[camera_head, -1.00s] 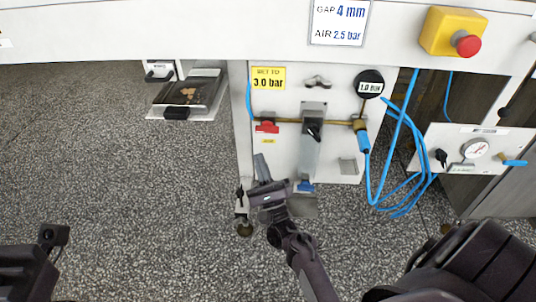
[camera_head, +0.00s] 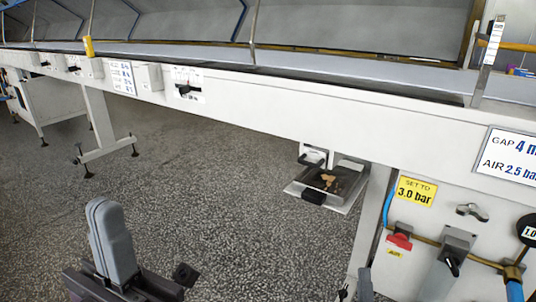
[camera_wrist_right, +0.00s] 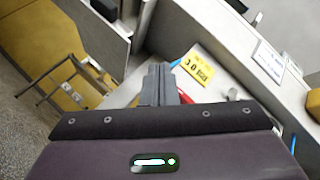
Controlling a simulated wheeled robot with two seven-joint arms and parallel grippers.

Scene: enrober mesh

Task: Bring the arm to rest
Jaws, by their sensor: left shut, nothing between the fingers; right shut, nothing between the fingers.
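My left gripper (camera_head: 103,208) rises at the lower left of the head view, its grey fingers together and empty, over open floor. My right gripper (camera_head: 365,284) shows only as a small grey tip at the bottom edge of the head view, by the machine's leg. In the right wrist view its fingers (camera_wrist_right: 158,84) are shut with nothing between them. They point toward the panel with the yellow "3.0 bar" label (camera_wrist_right: 198,68) and a red valve handle (camera_wrist_right: 232,94). I cannot tell the exact gap to the panel. Most of the right arm is outside the head view.
The white machine beam (camera_head: 300,110) runs across the head view. Below it hang a tray with brown pieces (camera_head: 328,182) and the panel with a yellow label (camera_head: 415,191), red valve handle (camera_head: 400,241) and grey lever (camera_head: 450,262). Speckled floor (camera_head: 220,190) is clear between.

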